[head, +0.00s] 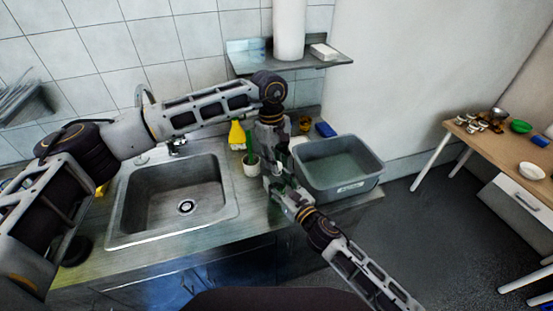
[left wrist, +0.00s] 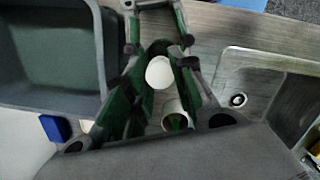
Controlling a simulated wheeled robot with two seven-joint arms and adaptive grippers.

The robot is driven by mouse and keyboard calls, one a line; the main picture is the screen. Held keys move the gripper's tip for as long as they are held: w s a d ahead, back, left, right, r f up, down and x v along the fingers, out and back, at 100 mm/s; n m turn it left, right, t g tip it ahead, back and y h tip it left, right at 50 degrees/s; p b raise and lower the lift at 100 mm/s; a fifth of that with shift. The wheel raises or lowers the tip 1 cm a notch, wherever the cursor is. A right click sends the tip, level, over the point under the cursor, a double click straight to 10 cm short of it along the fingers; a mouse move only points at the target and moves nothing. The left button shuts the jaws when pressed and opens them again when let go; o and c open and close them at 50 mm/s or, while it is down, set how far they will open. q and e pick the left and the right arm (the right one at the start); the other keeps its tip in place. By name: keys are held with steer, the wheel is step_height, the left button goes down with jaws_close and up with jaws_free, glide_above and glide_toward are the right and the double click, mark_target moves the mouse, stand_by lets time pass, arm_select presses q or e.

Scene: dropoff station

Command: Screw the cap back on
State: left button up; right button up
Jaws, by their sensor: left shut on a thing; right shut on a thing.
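A round white cap (left wrist: 159,72) sits between the green-padded fingers of my left gripper (left wrist: 155,78), seen from above in the left wrist view. In the head view my left gripper (head: 272,162) reaches down over the counter, left of the grey tub. My right gripper (head: 275,184) comes in from the lower right and meets it there. It also shows at the top of the left wrist view (left wrist: 158,30), shut close to the cap. What it holds, likely the bottle, is hidden by the fingers and cap. I cannot tell whether the cap touches the bottle.
A grey tub (head: 338,168) stands right of the grippers, and a sink (head: 175,195) lies left. A white cup (head: 251,168) with something green, a yellow bottle (head: 237,135) and a blue item (head: 325,129) stand close by. A shelf (head: 300,64) hangs behind.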

arm_select(q)
steer(key=shift+f, duration=0.45)
steer(key=shift+m+y, duration=0.3)
steer(key=shift+m, duration=2.1)
steer(key=m, duration=0.4)
steer(key=shift+d+m+y, duration=0.1)
steer(key=shift+m+y, duration=0.2)
steer(key=m, duration=0.4)
steer(key=shift+m+y, duration=0.3)
steer(key=shift+m, duration=0.1)
steer(key=m, duration=0.5)
steer(key=shift+y, duration=0.3)
steer(key=o, duration=0.7)
steer(key=shift+c, duration=0.2)
steer(key=shift+r, duration=0.1)
